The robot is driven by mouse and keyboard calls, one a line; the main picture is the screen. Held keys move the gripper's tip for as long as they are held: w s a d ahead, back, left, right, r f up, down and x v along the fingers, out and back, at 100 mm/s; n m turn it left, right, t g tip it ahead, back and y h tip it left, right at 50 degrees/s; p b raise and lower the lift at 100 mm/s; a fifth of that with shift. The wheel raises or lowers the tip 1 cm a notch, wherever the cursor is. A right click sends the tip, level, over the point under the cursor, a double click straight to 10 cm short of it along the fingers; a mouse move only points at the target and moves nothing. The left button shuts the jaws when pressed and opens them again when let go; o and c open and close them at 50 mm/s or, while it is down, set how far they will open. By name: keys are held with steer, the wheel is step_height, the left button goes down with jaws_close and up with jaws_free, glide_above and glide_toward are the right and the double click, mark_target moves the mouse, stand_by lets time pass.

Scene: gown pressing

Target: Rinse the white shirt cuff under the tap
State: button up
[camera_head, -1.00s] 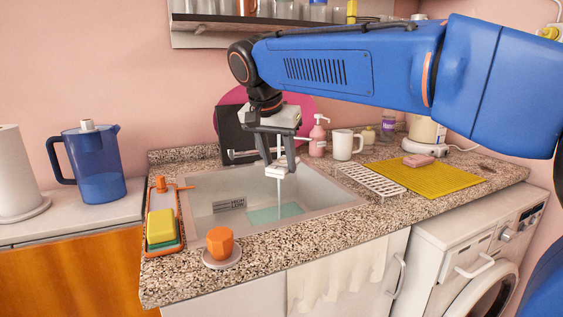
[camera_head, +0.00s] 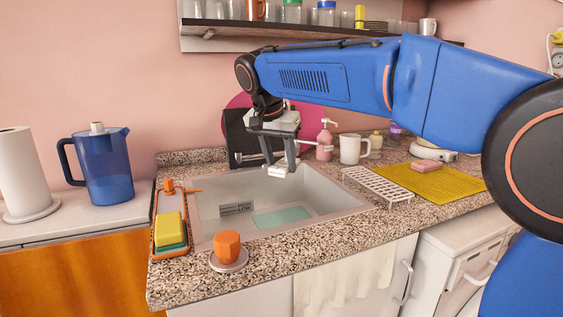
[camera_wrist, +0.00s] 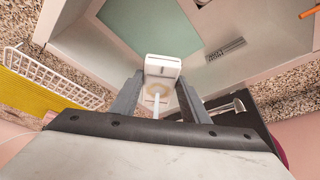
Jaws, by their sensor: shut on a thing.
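My gripper (camera_head: 283,165) is over the back right part of the sink (camera_head: 215,205), shut on a small white block-like piece, which I take for the white cuff (camera_head: 279,172). In the wrist view the cuff (camera_wrist: 163,67) sits at the tips of the two grey fingers, with a pale round patch on its near side. A thin whitish rod or stream meets that patch; I cannot tell which. A metal tap part (camera_wrist: 226,107) shows right of the fingers. The rest of the tap is mostly hidden behind my gripper. No stream shows below the cuff.
A tray with a yellow sponge (camera_head: 169,229) lies left of the sink. Right are a white rack (camera_head: 378,186), yellow mat (camera_head: 440,184), mug (camera_head: 350,149) and pink bottle (camera_head: 325,142). A shelf (camera_head: 215,32) hangs above.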

steer(key=shift+d, duration=0.25)
stand_by(0.4)
steer(key=shift+w+d, duration=0.1)
steer(key=shift+d, duration=0.25)
steer(key=shift+a, duration=0.25)
steer(key=shift+a, duration=0.35)
steer(key=shift+s, duration=0.2)
steer(key=s+d, duration=0.1)
steer(key=s, duration=0.6)
steer(key=shift+s+d, duration=0.3)
steer(key=shift+s, duration=0.05)
stand_by(0.5)
steer(key=shift+r, duration=0.1)
stand_by(1.1)
